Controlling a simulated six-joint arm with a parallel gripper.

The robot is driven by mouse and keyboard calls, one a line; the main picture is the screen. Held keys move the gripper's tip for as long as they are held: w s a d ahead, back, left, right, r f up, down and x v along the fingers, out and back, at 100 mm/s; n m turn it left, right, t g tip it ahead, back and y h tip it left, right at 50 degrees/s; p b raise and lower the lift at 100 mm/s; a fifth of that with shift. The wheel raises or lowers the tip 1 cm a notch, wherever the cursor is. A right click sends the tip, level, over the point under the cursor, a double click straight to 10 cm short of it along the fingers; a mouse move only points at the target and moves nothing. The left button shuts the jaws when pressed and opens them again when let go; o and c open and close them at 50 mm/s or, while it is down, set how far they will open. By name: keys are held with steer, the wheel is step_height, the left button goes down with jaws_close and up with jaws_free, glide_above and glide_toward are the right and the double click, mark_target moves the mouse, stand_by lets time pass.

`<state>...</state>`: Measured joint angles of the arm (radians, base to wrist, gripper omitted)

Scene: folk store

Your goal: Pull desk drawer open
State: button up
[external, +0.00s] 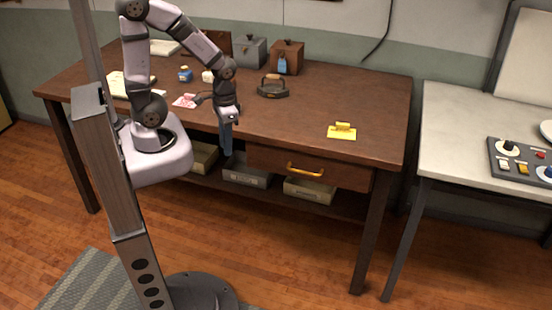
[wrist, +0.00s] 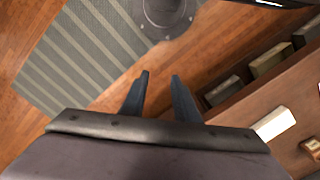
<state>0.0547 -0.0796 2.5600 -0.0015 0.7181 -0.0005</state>
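The desk drawer (external: 285,168) is a brown wooden front under the desk top, with a yellow bar handle (external: 305,170). It looks closed, roughly flush with the desk's front. My gripper (external: 226,148) points down in front of the desk's front edge, to the left of the drawer and apart from the handle. In the wrist view my gripper (wrist: 160,83) has its two fingers spread with nothing between them, above the floor. The handle is not in the wrist view.
The desk (external: 375,115) carries a yellow stamp-like item (external: 342,131), an iron (external: 272,88) and boxes (external: 287,57) at the back. Boxes sit on the shelf (external: 246,172) below. A white table (external: 460,135) stands at right. Floor before the drawer is clear.

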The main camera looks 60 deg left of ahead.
step_height(320, 180, down, 5)
steer(key=s+d+m+g+b, duration=0.1)
steer(key=g, duration=0.1)
steer(key=m+t+y+b, duration=0.2)
steer(key=m+t, duration=0.2)
steer(key=m, duration=0.2)
glide_toward(303, 167)
steer(key=d, duration=0.1)
steer(key=s+d+r, duration=0.1)
steer(key=d, duration=0.1)
steer(key=shift+s+r, duration=0.15)
steer(key=shift+s, duration=0.15)
steer(key=shift+s+m, duration=0.1)
steer(key=shift+m, duration=0.5)
steer(key=shift+p+x, duration=0.7)
steer(key=shift+x, duration=3)
steer(key=shift+d, duration=0.1)
jaws_close()
